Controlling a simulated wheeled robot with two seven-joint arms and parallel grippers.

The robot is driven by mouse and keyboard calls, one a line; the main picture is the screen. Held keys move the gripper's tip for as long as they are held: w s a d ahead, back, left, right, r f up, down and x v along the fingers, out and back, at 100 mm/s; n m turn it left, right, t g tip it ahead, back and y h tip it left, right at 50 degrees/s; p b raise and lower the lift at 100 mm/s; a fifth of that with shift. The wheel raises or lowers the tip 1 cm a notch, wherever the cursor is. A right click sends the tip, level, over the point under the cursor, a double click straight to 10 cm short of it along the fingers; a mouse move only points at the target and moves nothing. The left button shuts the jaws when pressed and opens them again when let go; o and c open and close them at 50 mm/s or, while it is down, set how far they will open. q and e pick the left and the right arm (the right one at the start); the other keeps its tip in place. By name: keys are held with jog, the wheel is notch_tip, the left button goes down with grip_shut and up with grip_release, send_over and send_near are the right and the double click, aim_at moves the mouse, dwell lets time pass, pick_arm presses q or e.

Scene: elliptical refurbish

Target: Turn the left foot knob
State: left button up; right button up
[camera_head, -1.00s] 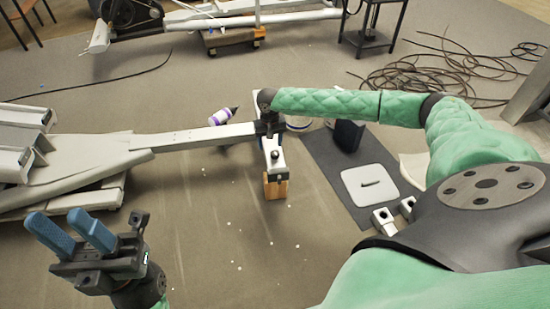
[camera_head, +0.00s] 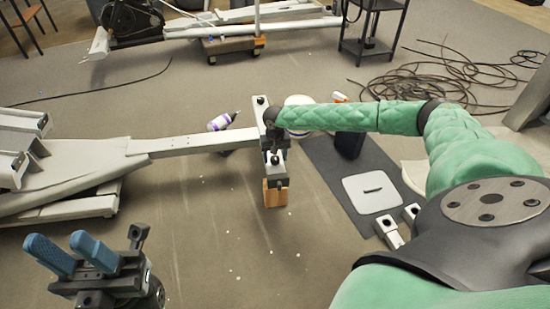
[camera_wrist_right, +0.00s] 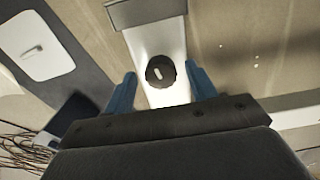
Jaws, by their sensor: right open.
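The foot bar (camera_head: 275,170) is a light bar across the end of the long beam (camera_head: 195,141). A dark round knob (camera_head: 275,158) sits on its near part; it also shows in the right wrist view (camera_wrist_right: 160,71). My right gripper (camera_wrist_right: 160,74) is open, with one blue finger on each side of this knob and visible gaps between; contact is not seen. In the head view its fingers are mostly hidden by the wrist. A second dark knob (camera_head: 260,101) tops the bar's far end. My left gripper (camera_head: 55,241) is open and empty at the lower left, away from the bar.
A wooden block (camera_head: 275,195) stands under the bar's near end. A purple-white bottle (camera_head: 221,121) lies behind the beam. A dark mat (camera_head: 330,172) with a white plate (camera_head: 371,194) lies to the right. Cables (camera_head: 450,75) are coiled farther back. Floor left of the block is clear.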

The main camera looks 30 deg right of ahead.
jog(key=c, duration=1)
jog(key=shift+r, duration=0.1)
